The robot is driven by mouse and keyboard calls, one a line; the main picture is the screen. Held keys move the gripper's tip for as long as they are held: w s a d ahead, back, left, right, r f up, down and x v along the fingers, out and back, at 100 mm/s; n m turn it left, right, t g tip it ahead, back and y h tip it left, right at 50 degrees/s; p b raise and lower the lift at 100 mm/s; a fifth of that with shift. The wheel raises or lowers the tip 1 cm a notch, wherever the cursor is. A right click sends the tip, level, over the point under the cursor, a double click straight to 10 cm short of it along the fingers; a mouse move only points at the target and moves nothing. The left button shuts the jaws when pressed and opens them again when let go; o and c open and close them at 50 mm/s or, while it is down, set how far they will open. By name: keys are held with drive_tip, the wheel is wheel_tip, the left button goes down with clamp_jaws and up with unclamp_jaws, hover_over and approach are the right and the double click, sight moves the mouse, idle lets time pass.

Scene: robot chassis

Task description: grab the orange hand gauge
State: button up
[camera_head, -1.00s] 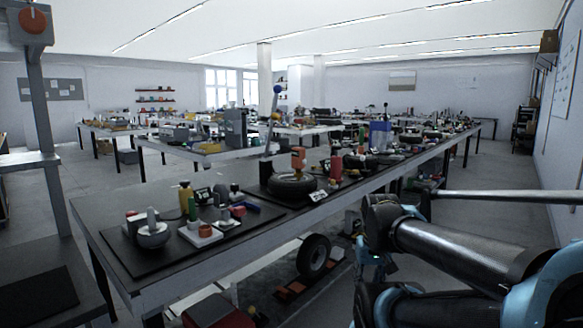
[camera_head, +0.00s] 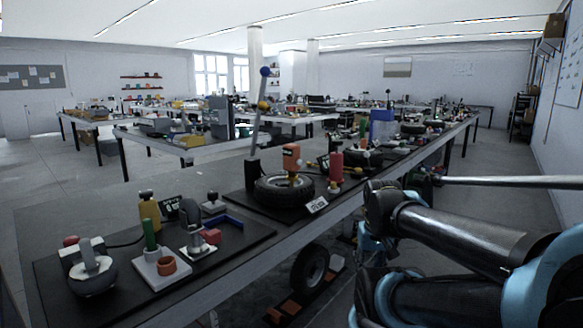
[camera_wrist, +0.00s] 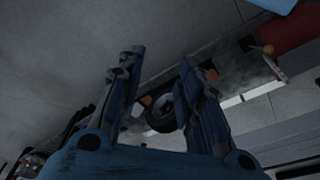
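An orange upright device (camera_head: 291,158) with a dark label, which looks like the orange hand gauge, stands at the tire (camera_head: 284,190) on the long bench in the head view. I cannot tell exactly how it rests there. My gripper (camera_wrist: 162,62) shows in the wrist view with its two blue fingers apart and nothing between them. Behind them, down near the floor, are another tire (camera_wrist: 161,112) and small orange pieces. The orange device is not recognisable in the wrist view. In the head view my arm is at the lower right, apart from the device.
A tall lever (camera_head: 257,115) and red cylinder (camera_head: 336,166) flank the device. Open floor lies left.

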drive_tip(key=o, duration=0.5)
drive_tip(key=shift+s+r, duration=0.15)
drive_tip(key=shift+r, duration=0.05)
drive_tip(key=shift+o, duration=1.3)
drive_tip(key=w+a+r+n, duration=0.1)
drive_tip(key=w+r, duration=0.4)
drive_tip(key=r, duration=0.3)
drive_tip(key=shift+w+a+r+n+y, duration=0.3)
drive_tip(key=shift+w+a+r+n, duration=0.1)
wheel_tip(320, 180, up, 29)
drive_tip(key=n+y, duration=0.3)
drive_tip(key=n, duration=0.5)
hover_over(294, 145)
drive_tip(key=s+d, duration=0.3)
drive_tip(key=shift+t, duration=0.3)
drive_tip(key=x, duration=1.1)
drive_tip(key=shift+s+d+f, duration=0.15)
drive_tip(key=shift+d, duration=0.1)
drive_tip(key=shift+d+x, duration=0.15)
drive_tip(key=shift+x, duration=1.2)
drive_tip(key=shift+d+x, duration=0.1)
drive_tip(key=shift+x, duration=1.3)
